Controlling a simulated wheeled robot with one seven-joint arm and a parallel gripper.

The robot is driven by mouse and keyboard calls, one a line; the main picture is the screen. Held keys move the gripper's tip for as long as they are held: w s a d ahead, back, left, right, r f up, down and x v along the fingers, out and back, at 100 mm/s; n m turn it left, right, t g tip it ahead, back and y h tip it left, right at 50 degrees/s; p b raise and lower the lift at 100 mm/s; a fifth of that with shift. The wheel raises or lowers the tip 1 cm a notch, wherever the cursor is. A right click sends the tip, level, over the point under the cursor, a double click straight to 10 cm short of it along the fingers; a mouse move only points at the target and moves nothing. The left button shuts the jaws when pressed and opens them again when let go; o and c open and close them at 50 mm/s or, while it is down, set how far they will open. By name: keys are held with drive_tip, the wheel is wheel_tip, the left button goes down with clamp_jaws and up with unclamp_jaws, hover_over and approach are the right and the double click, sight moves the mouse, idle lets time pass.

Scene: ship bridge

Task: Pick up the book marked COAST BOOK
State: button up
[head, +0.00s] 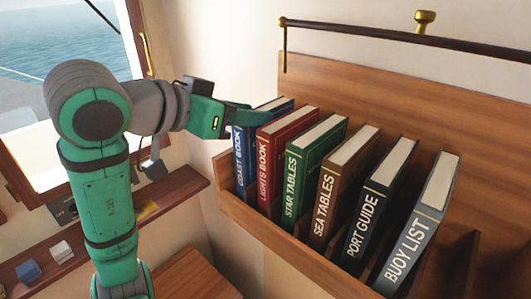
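The book marked COAST BOOK (241,162) is blue and stands upright at the left end of a row of books in a wooden rack. My gripper (246,115) is at the upper part of this book, reaching in from the left. One green finger lies across the view of its top, and the other finger is not clearly visible. I cannot tell whether the fingers touch the book or are closed on it. The red LIGHTS BOOK (277,160) stands close to its right.
STAR TABLES (305,170), SEA TABLES (338,190), PORT GUIDE (373,210) and BUOY LIST (415,235) continue the row to the right. The rack's front ledge (262,240) runs below them. A dark rail (400,38) is above. A window (60,50) and a lower shelf (110,228) are at left.

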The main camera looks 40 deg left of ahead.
sight(264, 109)
drive_tip(key=x, duration=0.4)
drive_tip(key=shift+w+d, duration=0.15)
drive_tip(key=shift+w, duration=0.1)
drive_tip(key=c, duration=0.8)
clamp_jaws()
drive_tip(key=shift+w, duration=0.1)
